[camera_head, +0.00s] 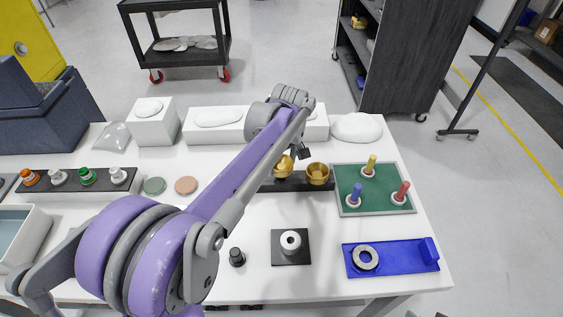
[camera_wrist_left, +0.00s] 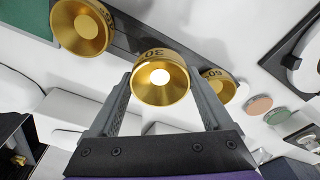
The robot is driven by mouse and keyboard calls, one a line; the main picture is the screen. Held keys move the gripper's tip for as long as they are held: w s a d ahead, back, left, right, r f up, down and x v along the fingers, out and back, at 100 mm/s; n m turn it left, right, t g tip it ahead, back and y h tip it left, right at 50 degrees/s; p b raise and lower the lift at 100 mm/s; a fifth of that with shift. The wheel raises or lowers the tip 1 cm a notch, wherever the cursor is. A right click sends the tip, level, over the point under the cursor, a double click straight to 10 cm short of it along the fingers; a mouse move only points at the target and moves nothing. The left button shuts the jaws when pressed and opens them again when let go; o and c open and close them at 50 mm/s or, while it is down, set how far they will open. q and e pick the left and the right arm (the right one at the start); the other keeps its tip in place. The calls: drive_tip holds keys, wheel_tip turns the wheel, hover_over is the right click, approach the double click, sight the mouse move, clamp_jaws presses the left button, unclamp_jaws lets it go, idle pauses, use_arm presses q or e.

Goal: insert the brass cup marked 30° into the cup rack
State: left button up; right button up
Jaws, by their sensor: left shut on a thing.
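The brass cup marked 30 (camera_wrist_left: 160,80) is between the fingers of my left gripper (camera_wrist_left: 163,95), which is shut on it. In the head view this cup (camera_head: 283,165) is partly hidden by my left gripper (camera_head: 298,154) and arm. It is at the dark cup rack (camera_head: 262,186); whether it is seated or just above I cannot tell. The rack also shows in the wrist view (camera_wrist_left: 135,40). A second brass cup (camera_head: 317,174) stands at the rack's right end; it is on the left in the wrist view (camera_wrist_left: 80,27). A third brass cup (camera_wrist_left: 224,88) is partly hidden by a finger.
A green board (camera_head: 383,199) with coloured pegs adjoins the rack's right end. White blocks (camera_head: 215,122) stand behind. A blue fixture (camera_head: 405,256) with a grey ring and a black plate (camera_head: 290,256) with a white ring lie in front. My left arm covers the middle.

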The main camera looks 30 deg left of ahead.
use_arm(q)
drive_tip(key=shift+f+b, duration=0.9)
drive_tip(key=shift+f, duration=0.85)
idle(0.5)
drive_tip(key=o, duration=1.3)
drive_tip(key=shift+o, duration=0.2)
drive_tip(key=r, duration=0.7)
drive_tip(key=d+r, duration=0.1)
drive_tip(key=r, duration=0.2)
drive_tip(key=shift+s+d+r+p, duration=0.1)
drive_tip(key=shift+s+r+p, duration=0.2)
drive_tip(key=shift+r+p, duration=0.1)
drive_tip(key=shift+f, duration=0.1)
